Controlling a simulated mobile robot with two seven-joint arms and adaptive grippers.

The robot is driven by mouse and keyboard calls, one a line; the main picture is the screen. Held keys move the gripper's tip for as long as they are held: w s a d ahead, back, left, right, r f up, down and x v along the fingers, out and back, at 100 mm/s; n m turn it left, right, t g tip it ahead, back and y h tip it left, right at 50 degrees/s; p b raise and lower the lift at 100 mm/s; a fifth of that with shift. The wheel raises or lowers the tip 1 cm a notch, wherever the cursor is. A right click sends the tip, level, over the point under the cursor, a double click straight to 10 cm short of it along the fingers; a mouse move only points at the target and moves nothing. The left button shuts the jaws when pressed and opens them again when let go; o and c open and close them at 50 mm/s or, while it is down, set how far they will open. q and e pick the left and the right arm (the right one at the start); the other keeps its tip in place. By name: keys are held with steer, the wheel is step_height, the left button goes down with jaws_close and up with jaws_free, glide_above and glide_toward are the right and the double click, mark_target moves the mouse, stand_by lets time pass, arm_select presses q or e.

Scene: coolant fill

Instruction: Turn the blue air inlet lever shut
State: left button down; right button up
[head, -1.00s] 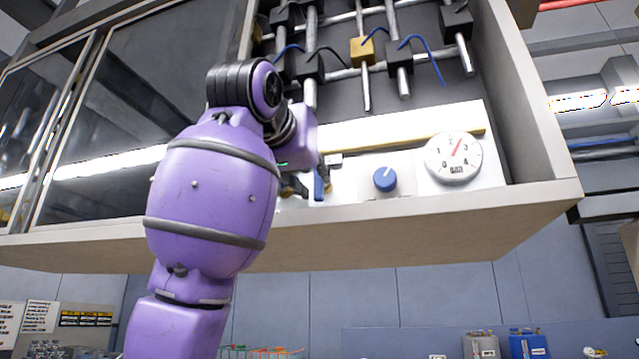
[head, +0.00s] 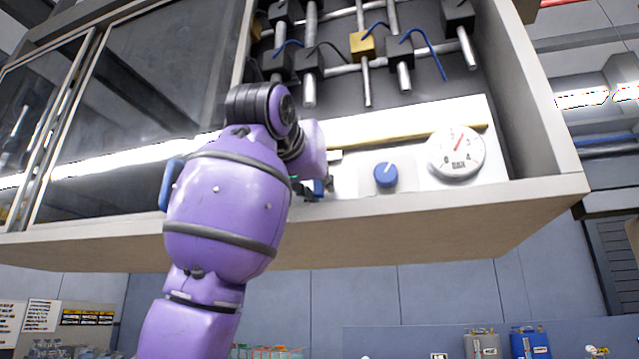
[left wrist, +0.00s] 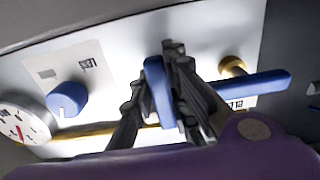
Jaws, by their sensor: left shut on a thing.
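My left gripper (left wrist: 165,95) is shut on a blue lever (left wrist: 157,90), which stands upright between its fingers in the left wrist view. In the head view the gripper (head: 313,188) is at the white panel low in the cabinet, mostly hidden behind my purple arm, and only a little blue shows at it. A second blue lever (left wrist: 255,87) points sideways beside the gripper, next to a brass fitting (left wrist: 233,66). I cannot read the labels to tell which lever is the air inlet. My right gripper is not in view.
A blue knob (head: 385,175) and a round gauge (head: 455,152) sit on the panel right of the gripper. The cabinet's lower edge (head: 430,207) runs below. Pipes and valves (head: 365,45) are above. A blue piece (head: 171,185) shows left of my arm; I cannot tell what it is.

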arm_select(q)
steer(key=shift+n, duration=0.3)
steer(key=n, duration=0.4)
steer(key=shift+s+d+r, duration=0.15)
steer(key=shift+d, duration=0.25)
steer(key=n, duration=0.6)
steer(key=shift+s+d+r, duration=0.1)
steer(key=shift+d+r, duration=0.15)
steer(key=n, duration=0.3)
steer(key=shift+d+r+n, duration=0.1)
steer(key=shift+r+n, duration=0.1)
steer(key=shift+n, duration=0.1)
steer(key=shift+r+n, duration=0.2)
steer(key=shift+n, duration=1.6)
steer(key=c, duration=2)
jaws_free()
